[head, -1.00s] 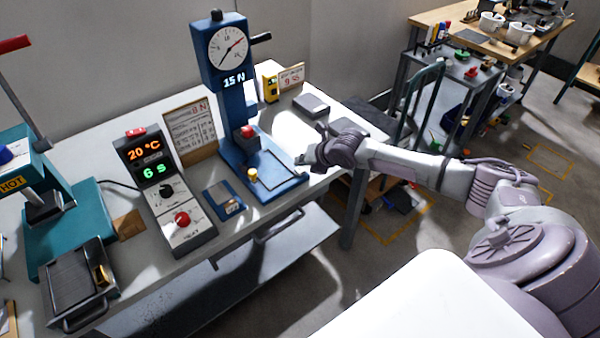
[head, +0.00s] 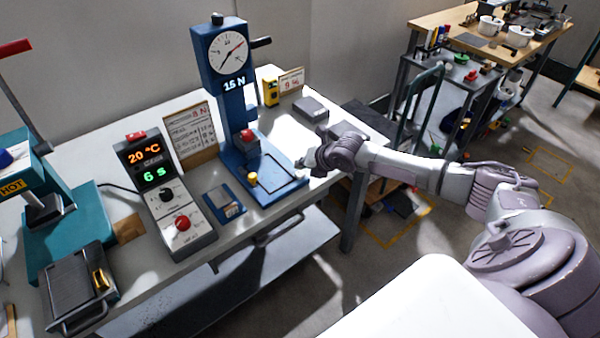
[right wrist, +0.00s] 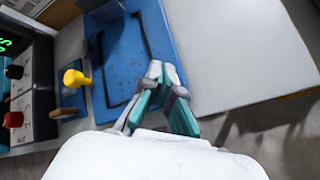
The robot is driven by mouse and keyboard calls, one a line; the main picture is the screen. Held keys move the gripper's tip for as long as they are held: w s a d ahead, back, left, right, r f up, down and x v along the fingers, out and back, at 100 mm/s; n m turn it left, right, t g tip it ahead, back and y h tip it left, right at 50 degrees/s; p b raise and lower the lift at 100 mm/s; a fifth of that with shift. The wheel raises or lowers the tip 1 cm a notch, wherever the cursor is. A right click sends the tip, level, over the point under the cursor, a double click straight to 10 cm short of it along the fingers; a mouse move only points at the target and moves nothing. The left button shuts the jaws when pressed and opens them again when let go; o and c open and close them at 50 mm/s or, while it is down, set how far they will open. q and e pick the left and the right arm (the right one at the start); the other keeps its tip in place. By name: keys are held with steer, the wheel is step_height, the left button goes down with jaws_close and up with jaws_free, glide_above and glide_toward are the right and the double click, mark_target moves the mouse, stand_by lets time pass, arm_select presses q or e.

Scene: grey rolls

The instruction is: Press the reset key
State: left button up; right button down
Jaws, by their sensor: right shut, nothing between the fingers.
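A blue force stand (head: 233,110) stands on the table, with a round dial and a display reading 15 N. A yellow knob (head: 252,178) stands near the left front of its base, and it also shows in the right wrist view (right wrist: 75,78). A red knob (head: 247,135) sits on the stand's column. I cannot read a label naming the reset key. My right gripper (head: 305,163) is shut and empty at the right end of the blue base. In the right wrist view its fingertips (right wrist: 163,72) appear over the base, right of the yellow knob. My left gripper is not in view.
A grey control box (head: 165,195) with a red knob and displays of 20 °C and 6 s stands left of the stand. A small blue tray (head: 222,200) lies between them. A teal hot press (head: 75,225) is far left. The table's (head: 270,222) front edge is close.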

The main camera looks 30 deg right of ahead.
mark_target(302, 173)
steer(key=shift+f, duration=0.1)
steer(key=shift+f, duration=0.3)
steer(key=shift+f+b, duration=0.45)
steer(key=shift+f, duration=0.1)
stand_by(0.9)
steer(key=shift+r, duration=0.1)
steer(key=shift+r+p, duration=0.85)
step_height(302, 173, up, 5)
steer(key=p, duration=0.4)
steer(key=shift+p, duration=0.35)
